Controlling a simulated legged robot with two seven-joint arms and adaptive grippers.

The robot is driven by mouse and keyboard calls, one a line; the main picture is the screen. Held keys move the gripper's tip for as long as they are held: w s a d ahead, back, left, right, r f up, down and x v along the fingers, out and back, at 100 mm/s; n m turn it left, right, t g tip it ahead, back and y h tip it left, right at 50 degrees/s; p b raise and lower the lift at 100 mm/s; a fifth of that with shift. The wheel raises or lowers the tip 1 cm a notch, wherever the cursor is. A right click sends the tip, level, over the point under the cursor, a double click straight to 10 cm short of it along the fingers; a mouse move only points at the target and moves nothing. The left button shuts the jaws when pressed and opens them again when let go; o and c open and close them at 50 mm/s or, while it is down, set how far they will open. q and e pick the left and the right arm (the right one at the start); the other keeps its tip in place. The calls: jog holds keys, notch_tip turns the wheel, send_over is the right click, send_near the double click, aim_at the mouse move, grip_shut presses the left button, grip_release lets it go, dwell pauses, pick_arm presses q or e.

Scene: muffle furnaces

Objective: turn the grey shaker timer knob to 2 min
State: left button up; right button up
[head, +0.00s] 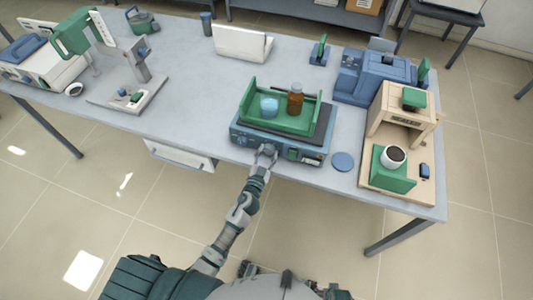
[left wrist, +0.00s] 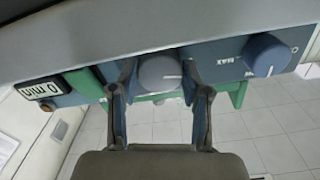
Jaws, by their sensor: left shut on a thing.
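The shaker (head: 308,153) is a blue-grey box on the table with a green tray (head: 263,118) on top. Its front panel carries the grey timer knob (left wrist: 159,73), with a short pale mark toward the right in the left wrist view. My left gripper (head: 266,151) is at the panel, shut on the grey knob with one finger on each side; its fingers also show in the left wrist view (left wrist: 160,82). My right gripper is not in view.
A larger blue knob (left wrist: 267,55) is right of the grey knob in the left wrist view. The tray holds a brown bottle (head: 295,100) and a light-blue beaker (head: 269,107). A blue disc (head: 343,161) and a beige device (head: 399,119) are to the right.

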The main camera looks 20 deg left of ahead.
pick_arm(q)
jog(key=m, duration=0.4)
jog(key=shift+s+d+f, duration=0.1)
jog(key=shift+f, duration=0.15)
jog(key=m, duration=0.2)
jog(key=shift+m, duration=1.9)
jog(key=shift+f, duration=0.1)
jog(key=o, duration=1.1)
jog(key=shift+o, duration=0.2)
jog(key=s, duration=1.1)
jog(key=shift+s+a, duration=0.3)
jog(key=shift+s, duration=0.1)
